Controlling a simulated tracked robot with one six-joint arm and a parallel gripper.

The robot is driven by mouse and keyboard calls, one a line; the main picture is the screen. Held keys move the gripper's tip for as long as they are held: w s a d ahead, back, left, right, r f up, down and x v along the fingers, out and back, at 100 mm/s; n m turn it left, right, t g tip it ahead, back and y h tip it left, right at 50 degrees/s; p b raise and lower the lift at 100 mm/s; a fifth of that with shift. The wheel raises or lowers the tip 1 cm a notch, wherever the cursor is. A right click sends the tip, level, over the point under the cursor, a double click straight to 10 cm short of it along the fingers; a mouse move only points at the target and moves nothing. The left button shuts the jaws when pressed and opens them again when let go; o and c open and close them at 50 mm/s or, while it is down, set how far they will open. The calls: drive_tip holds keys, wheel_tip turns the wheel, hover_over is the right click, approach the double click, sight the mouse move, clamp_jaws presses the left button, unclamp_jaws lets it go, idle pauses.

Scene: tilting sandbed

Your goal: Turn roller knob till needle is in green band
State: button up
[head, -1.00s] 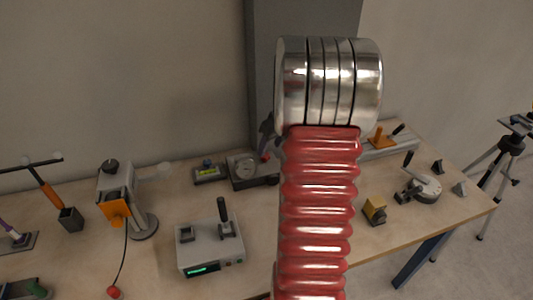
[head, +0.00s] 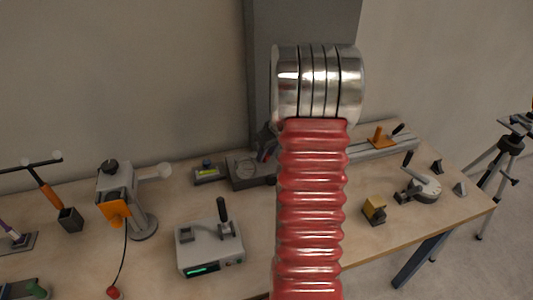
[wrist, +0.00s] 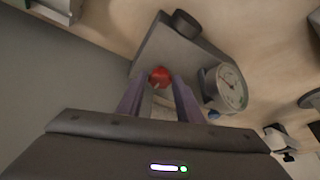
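A grey device (wrist: 150,55) with a round white dial (wrist: 230,88) fills the middle of the wrist view. The dial has a dark needle; its coloured bands are too small to read. A red round knob (wrist: 159,77) shows between my fingertips, with a small gap visible on each side. A dark cylinder (wrist: 185,24) is at the device's far end. My gripper (wrist: 160,80) is open, its two purple fingers apart around the knob. In the head view the device (head: 243,183) stands at the back of the bench, partly hidden by my arm.
A grey box with a lever (head: 212,250) stands in front of the device. A small grey box (head: 208,174) is just left of it. An orange-headed stand (head: 115,210) is farther left. A yellow block (head: 375,210) and a round lever dial (head: 425,189) are to the right.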

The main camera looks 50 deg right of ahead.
drive_tip(key=c, duration=0.6)
drive_tip(key=shift+o, duration=0.2)
drive_tip(key=shift+a+m+h, duration=0.1)
drive_tip(key=shift+m+h, duration=0.2)
drive_tip(key=shift+m, duration=0.3)
drive_tip(key=shift+w+a+m+h, duration=0.15)
drive_tip(key=shift+m+h, duration=0.55)
drive_tip(key=shift+m, duration=1.2)
drive_tip(key=shift+w+a+m+g+h, duration=0.1)
drive_tip(key=shift+m+g+h, duration=0.3)
drive_tip(key=shift+m, duration=0.85)
drive_tip(key=shift+w+a+m+g+h, duration=0.15)
drive_tip(key=shift+m+g, duration=0.45)
drive_tip(key=shift+m, duration=0.65)
drive_tip(key=m+g, duration=0.1)
drive_tip(key=m, duration=0.1)
drive_tip(key=m+h, duration=0.1)
drive_tip(key=m, duration=0.2)
drive_tip(key=shift+w+a+g, duration=0.1)
drive_tip(key=shift+w+g, duration=0.1)
drive_tip(key=shift+g, duration=0.2)
drive_tip(key=m, duration=0.2)
drive_tip(key=m+g, duration=0.1)
drive_tip(key=m, duration=0.1)
drive_tip(key=m+g, duration=0.1)
drive_tip(key=shift+w+m, duration=0.25)
drive_tip(key=shift+m, duration=0.15)
drive_tip(key=o, duration=1)
